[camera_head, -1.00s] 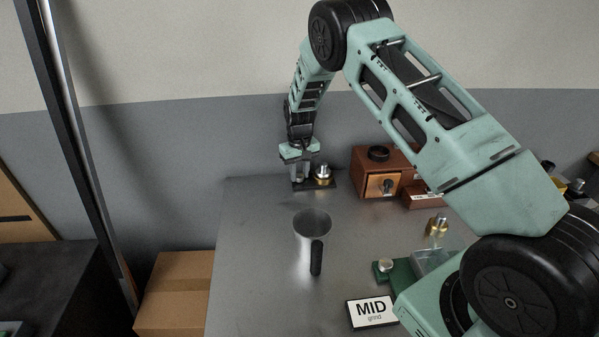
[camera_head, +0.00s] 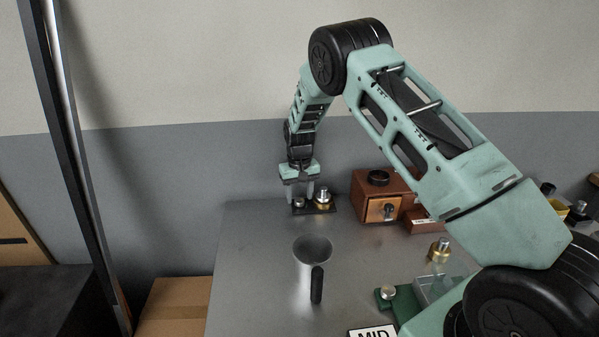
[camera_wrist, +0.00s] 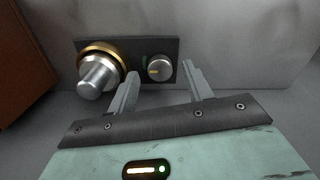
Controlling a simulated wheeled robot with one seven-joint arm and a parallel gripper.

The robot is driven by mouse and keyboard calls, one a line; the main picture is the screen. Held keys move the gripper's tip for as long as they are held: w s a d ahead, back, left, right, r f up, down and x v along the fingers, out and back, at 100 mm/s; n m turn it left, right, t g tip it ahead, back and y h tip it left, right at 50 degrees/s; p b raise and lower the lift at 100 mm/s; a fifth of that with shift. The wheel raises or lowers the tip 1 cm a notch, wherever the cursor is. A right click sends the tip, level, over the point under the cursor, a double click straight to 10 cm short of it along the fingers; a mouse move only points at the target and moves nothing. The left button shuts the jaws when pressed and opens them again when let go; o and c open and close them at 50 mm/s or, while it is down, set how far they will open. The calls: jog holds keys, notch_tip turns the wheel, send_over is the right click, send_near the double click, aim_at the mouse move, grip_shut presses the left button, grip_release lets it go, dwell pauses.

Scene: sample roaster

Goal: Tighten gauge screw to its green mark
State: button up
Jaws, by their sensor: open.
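The gauge screw is a small silver knob (camera_wrist: 160,68) with a yellowish line on its face, on a dark plate (camera_wrist: 131,43). A faint greenish spot shows on the plate beside it; I cannot tell whether it is the mark. A larger silver cylinder with a brass ring (camera_wrist: 98,74) is on the same plate, left of the screw. My gripper (camera_wrist: 158,82) is open and empty, its fingertips on either side of the screw, apart from it. In the head view my gripper (camera_head: 300,199) points down over the left part of the plate, next to the brass-ringed cylinder (camera_head: 322,197).
A wooden box with a drawer (camera_head: 381,197) stands right of the plate. A metal cup with a black handle (camera_head: 312,257) stands nearer on the grey table (camera_head: 245,270). A brass-and-silver piece (camera_head: 439,250), a green fixture (camera_head: 384,299) and a sign (camera_head: 374,332) are front right.

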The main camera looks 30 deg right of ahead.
aim_at(300, 199)
notch_tip(300, 199, up, 16)
jog(key=b, duration=0.2)
jog(key=shift+r, duration=0.2)
dwell(0.3)
jog(key=s+a+r+n+y, duration=0.1)
jog(key=s+a+r+n, duration=0.1)
jog(key=s+a, duration=0.65)
jog(key=s+a+r+n, duration=0.2)
jog(key=s+a, duration=0.6)
jog(key=a, duration=0.2)
jog(key=s+a+f+n, duration=0.1)
jog(key=s+a+n, duration=0.1)
jog(key=s, duration=1)
jog(key=s+a+f+n, duration=0.1)
jog(key=s+a+n, duration=0.1)
jog(key=s, duration=1.1)
jog(key=shift+s+a+n, duration=0.2)
jog(key=shift+n, duration=0.6)
